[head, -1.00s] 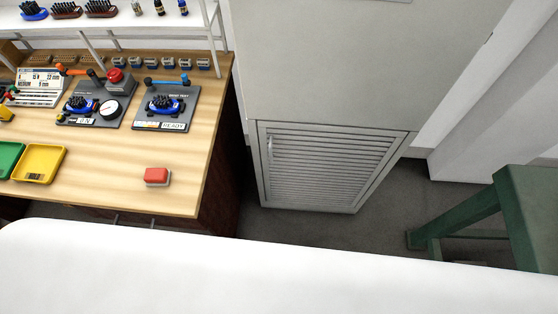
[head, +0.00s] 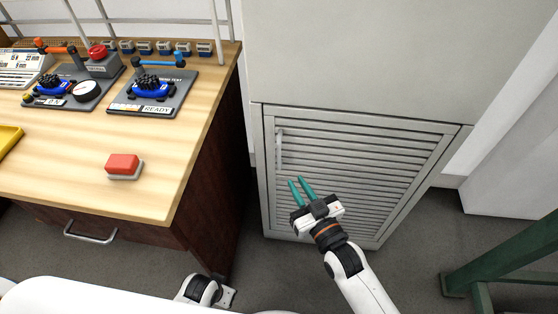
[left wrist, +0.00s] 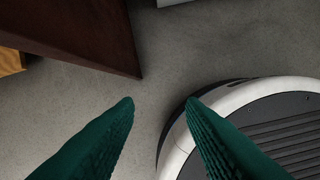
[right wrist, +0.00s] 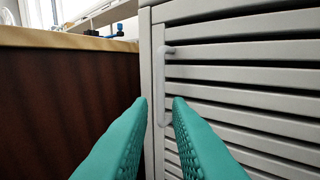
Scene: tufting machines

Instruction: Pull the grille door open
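The grille door (head: 350,170) is a light grey louvred panel low on a tall grey cabinet, and it looks shut. Its upright bar handle (head: 279,150) is on the left side of the door. My right gripper (head: 300,184) is in front of the door, below and right of the handle, with its green fingers open and empty. In the right wrist view the handle (right wrist: 161,85) shows beyond the gap between the fingertips (right wrist: 159,103), apart from them. My left gripper (left wrist: 160,102) is open and empty above the floor; its fingers show only in the left wrist view.
A wooden workbench (head: 60,180) with a dark side panel stands left of the cabinet. A red button block (head: 124,166) and test devices lie on it. A green stand (head: 500,260) is at the right. Grey floor is clear between bench and door.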

